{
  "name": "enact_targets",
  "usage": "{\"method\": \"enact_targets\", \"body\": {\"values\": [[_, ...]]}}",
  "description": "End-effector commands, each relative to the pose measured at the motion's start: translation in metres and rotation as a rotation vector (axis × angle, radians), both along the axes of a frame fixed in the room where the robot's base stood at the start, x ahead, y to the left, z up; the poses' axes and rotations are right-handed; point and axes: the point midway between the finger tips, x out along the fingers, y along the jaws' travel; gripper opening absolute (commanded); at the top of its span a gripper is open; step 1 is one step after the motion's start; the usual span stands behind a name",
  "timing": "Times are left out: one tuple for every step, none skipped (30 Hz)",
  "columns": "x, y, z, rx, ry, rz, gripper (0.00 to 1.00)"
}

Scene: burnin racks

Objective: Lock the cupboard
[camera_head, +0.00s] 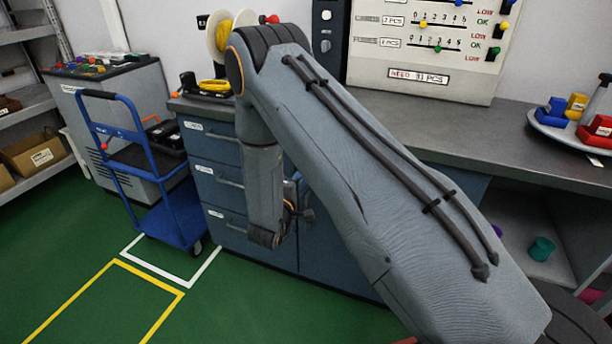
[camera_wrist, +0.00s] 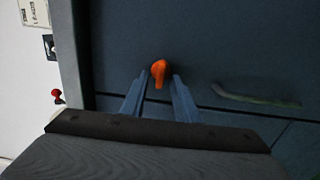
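The cupboard is the dark blue front (camera_head: 335,262) under the grey workbench, partly hidden by my arm in the head view. In the wrist view its blue face (camera_wrist: 225,50) carries a small orange turn-knob or key (camera_wrist: 159,73). My gripper (camera_wrist: 158,86) is open, with one finger on each side of the orange piece. Gaps show between the fingers and the piece, so I see no grip on it. A bar handle (camera_wrist: 258,100) lies to the right of it. In the head view my gripper (camera_head: 303,214) is close to the cupboard front, and the orange piece cannot be made out.
Blue drawers (camera_head: 222,180) stand left of the cupboard. A blue trolley (camera_head: 170,215) is further left on the green floor. The benchtop (camera_head: 450,130) holds a counter board (camera_head: 425,45) and a round tray (camera_head: 545,121) of coloured bins. The floor before the drawers is clear.

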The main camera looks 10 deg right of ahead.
Motion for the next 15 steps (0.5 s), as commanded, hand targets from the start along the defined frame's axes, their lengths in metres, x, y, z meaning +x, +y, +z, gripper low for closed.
{"method": "enact_targets", "body": {"values": [[-0.003,0.003,0.000,0.000,0.000,0.002,0.28],[-0.005,0.005,0.000,0.000,0.000,0.002,0.28],[-0.009,0.008,0.000,0.001,0.001,0.003,0.28],[-0.013,0.011,-0.001,0.000,0.001,0.003,0.28],[-0.017,0.013,-0.001,0.000,0.001,0.003,0.28],[-0.022,0.017,0.000,0.000,0.001,0.004,0.28],[-0.026,0.020,0.000,0.000,0.001,0.003,0.28],[-0.030,0.022,-0.001,0.000,0.001,0.002,0.28],[-0.036,0.026,0.000,-0.001,0.001,0.002,0.28],[-0.040,0.029,0.000,-0.001,0.001,0.002,0.28],[-0.043,0.031,-0.001,-0.001,0.001,0.001,0.28],[-0.048,0.034,-0.001,-0.001,0.002,0.001,0.28],[-0.050,0.036,-0.001,0.000,0.001,0.001,0.28],[-0.053,0.038,-0.001,0.000,0.001,0.000,0.28],[-0.056,0.039,-0.001,0.000,0.001,-0.001,0.28]]}}
